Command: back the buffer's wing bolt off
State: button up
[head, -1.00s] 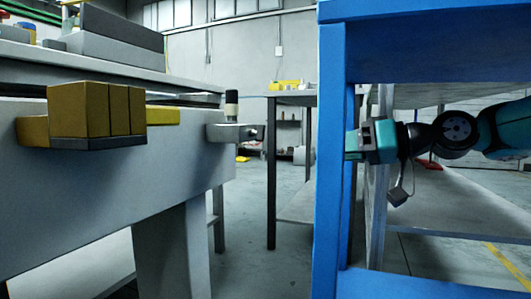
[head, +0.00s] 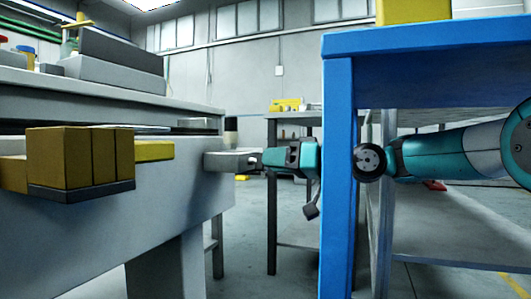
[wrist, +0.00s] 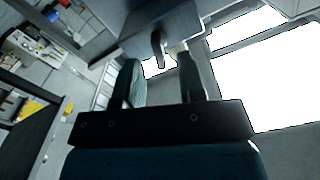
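The buffer is a grey block (head: 228,161) jutting from the right end of the grey bench. In the wrist view its grey body (wrist: 165,24) lies just beyond the fingers. The wing bolt shows there as a small grey tab (wrist: 157,48) at the buffer's near end, in line with the gap between the fingertips. My gripper (wrist: 158,62) is open, with one finger on each side of that gap and no visible contact with the tab. In the head view my gripper (head: 256,161) is at the buffer's right end, and the bolt there cannot be made out from the dark fingers.
A blue frame (head: 338,180) stands close on the right, its post crossing in front of my arm. Yellow-brown blocks (head: 75,158) sit on a holder on the bench's front at left. A dark-and-cream cylinder (head: 231,131) shows above the buffer. A further table (head: 290,115) stands behind.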

aim_at(257, 162)
jog(key=shift+p+x, duration=0.3)
jog(key=shift+x, duration=1)
grip_shut()
jog(key=n+b, duration=0.1)
jog(key=n, duration=0.2)
jog(key=shift+s+n, duration=0.1)
jog(key=shift+n, duration=0.3)
grip_release()
